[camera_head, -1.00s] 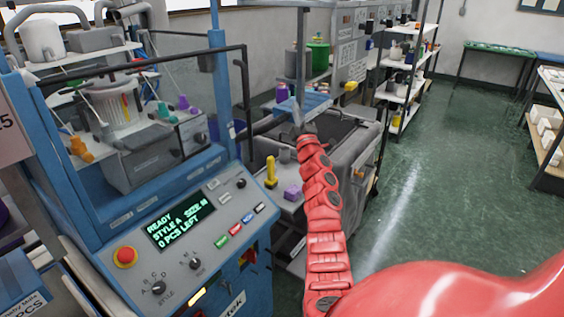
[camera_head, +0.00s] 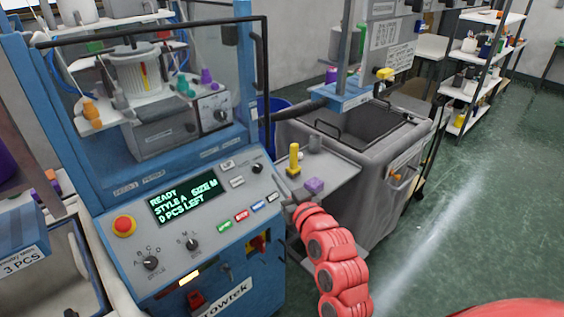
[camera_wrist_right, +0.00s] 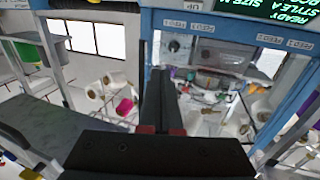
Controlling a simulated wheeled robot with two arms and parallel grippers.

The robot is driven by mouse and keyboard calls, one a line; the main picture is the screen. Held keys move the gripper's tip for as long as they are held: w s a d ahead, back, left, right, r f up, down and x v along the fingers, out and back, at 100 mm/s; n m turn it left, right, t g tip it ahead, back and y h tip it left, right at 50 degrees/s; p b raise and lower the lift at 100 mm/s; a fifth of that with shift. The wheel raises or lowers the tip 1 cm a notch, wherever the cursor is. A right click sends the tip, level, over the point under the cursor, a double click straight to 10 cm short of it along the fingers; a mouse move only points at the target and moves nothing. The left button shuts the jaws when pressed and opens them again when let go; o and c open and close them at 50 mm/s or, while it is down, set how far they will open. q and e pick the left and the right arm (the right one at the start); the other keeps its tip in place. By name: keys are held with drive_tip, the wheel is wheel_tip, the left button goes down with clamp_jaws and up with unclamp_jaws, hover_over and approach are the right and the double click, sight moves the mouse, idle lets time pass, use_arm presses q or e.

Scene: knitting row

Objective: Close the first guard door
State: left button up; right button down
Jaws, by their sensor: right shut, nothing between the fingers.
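The guard door (camera_head: 150,32) is a clear panel in a black bar frame on the front of the blue knitting machine (camera_head: 243,75). Its right upright (camera_head: 265,85) stands out past the machine's right blue post, so it looks ajar; how far is hard to tell. The display (camera_head: 184,197) reads READY, STYLE A, SIZE M, 0 PCS LEFT. My red right arm reaches up from the bottom, its end near the panel's right side, below the door. The black fingers of my right gripper (camera_wrist_right: 164,75) are shut and empty in the right wrist view. My left gripper is out of view.
A small shelf with a yellow part (camera_head: 294,160) and a purple block (camera_head: 314,185) is close to my right arm's end. A grey bin (camera_head: 385,165) stands behind it. The red stop button (camera_head: 124,226) is on the panel. Green floor is open at right.

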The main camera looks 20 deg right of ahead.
sight(255, 147)
drive_tip(key=w+p, duration=0.1)
drive_tip(key=w, duration=0.3)
drive_tip(key=w+p, duration=0.2)
drive_tip(key=w, duration=0.2)
drive_tip(key=w+a+p, duration=0.1)
drive_tip(key=w+p, duration=0.1)
drive_tip(key=w, duration=0.2)
drive_tip(key=shift+w+r, duration=0.15)
drive_tip(key=shift+w+p, duration=0.3)
drive_tip(key=shift+w, duration=0.35)
